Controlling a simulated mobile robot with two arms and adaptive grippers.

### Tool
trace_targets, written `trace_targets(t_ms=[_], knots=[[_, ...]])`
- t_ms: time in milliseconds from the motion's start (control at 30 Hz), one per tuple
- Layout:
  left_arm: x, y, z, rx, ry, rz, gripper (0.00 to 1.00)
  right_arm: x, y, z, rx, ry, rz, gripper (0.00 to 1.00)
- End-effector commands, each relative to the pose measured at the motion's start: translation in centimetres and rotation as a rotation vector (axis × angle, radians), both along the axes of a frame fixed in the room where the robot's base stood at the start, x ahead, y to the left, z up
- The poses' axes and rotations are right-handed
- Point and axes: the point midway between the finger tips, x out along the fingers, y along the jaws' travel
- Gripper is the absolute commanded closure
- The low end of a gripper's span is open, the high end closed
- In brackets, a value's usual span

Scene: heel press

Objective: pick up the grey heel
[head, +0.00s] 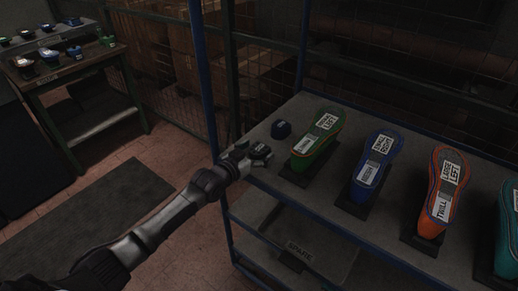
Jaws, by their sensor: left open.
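I cannot clearly make out a grey heel. My right gripper is not in view.
Labelled lasts stand on dark bases along the shelf top (312,204): green (312,153), blue (367,180), orange (428,226) and teal (505,262). A blue post (205,85) rises behind my gripper. A table (75,70) with small coloured pieces stands far left.

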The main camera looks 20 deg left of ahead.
Motion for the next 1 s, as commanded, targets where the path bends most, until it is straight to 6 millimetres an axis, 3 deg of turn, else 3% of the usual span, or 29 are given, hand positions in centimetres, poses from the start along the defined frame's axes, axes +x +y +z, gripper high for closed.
trace_targets(t_ms=[300,700,1000], knots=[[0.67,-0.25,-0.17,0.000,0.000,0.000,0.12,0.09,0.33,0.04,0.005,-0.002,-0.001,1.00],[0.64,-0.22,-0.17,0.000,0.000,0.000,0.77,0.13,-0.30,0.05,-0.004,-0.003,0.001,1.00],[0.67,-0.24,0.41,-0.001,-0.002,0.000,0.77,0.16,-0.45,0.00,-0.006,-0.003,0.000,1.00]])
